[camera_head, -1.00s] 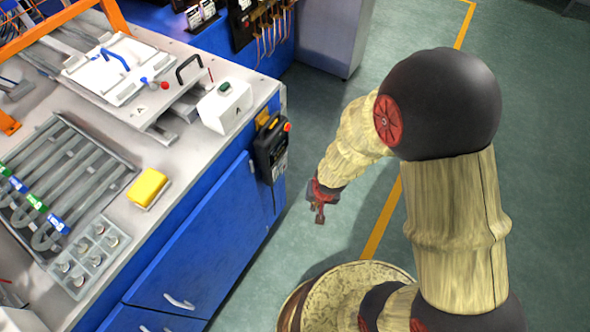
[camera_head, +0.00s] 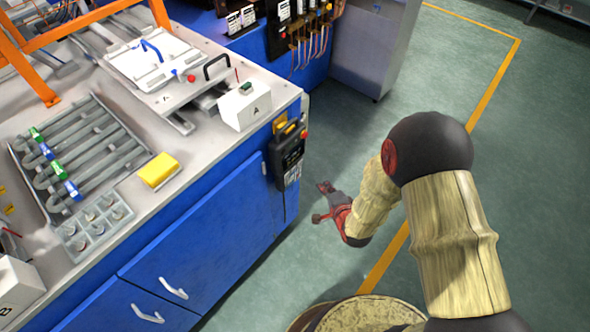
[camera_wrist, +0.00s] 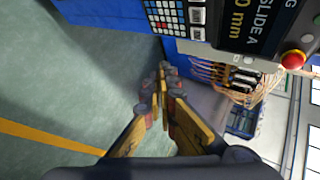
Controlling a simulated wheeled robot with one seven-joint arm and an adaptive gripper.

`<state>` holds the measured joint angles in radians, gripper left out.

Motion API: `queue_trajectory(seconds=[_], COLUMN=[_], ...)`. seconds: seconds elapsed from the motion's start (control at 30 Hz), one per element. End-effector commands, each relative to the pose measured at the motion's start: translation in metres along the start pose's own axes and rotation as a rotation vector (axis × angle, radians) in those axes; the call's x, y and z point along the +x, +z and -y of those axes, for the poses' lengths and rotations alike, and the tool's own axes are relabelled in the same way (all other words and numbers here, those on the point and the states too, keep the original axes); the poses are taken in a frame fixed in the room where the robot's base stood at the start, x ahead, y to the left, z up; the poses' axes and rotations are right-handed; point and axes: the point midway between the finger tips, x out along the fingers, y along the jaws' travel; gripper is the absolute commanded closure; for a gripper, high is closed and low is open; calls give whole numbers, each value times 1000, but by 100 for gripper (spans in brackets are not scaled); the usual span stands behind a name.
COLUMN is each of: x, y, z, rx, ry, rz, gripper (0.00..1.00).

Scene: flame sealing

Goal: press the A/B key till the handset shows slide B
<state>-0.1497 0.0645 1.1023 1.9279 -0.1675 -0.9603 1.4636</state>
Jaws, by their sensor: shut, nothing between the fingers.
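The black handset (camera_head: 290,155) hangs on the right end of the blue bench, by its far corner. In the wrist view the handset (camera_wrist: 213,35) fills the top, turned sideways. Its display (camera_wrist: 255,25) reads "SLIDE A" with "0 mm" below, partly cut off. Its keypad (camera_wrist: 168,14) has blue, white and red keys; I cannot tell which is the A/B key. A red knob (camera_wrist: 294,59) sits at its other end. My gripper (camera_head: 322,202) is shut and empty, apart from the handset, to its right and lower. In the wrist view my gripper's fingertips (camera_wrist: 162,85) point past the keypad.
The bench top holds a white box marked A (camera_head: 246,107), a yellow block (camera_head: 159,170) and a white plate (camera_head: 133,65) with a blue handle. A grey cabinet (camera_head: 375,45) stands behind. Copper-coloured cables (camera_wrist: 237,88) show beyond the handset. The green floor beside the bench is clear.

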Motion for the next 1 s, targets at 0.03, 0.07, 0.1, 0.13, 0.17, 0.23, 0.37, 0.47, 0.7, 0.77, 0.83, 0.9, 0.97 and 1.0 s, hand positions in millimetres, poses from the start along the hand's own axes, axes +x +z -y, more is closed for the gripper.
queue_trajectory(seconds=[0.03, 0.07, 0.1, 0.13, 0.17, 0.23, 0.37, 0.47, 0.7, 0.77, 0.83, 0.9, 0.97, 1.0], x=[0, 0, 0, 0, 0, 0, 4, 11, 33, 38, 44, 50, 54, 56], y=[0, 0, 0, 0, 0, 0, 3, 8, 24, 29, 33, 36, 39, 41], z=[0, 0, 0, 0, 0, 0, 3, 8, 23, 28, 32, 35, 37, 38], rx=[0, -1, -1, -1, -1, -2, -4, -4, -5, -5, -4, -4, -4, -3], ry=[0, 0, 0, 1, 1, 1, 0, 0, 1, 0, 1, 0, 1, 2], rz=[0, 0, 0, 0, 0, 0, 1, 1, 2, 3, 2, 2, 1, 1], gripper=[100, 100, 100, 100, 100, 100, 100, 100, 100, 100, 100, 100, 100, 100])
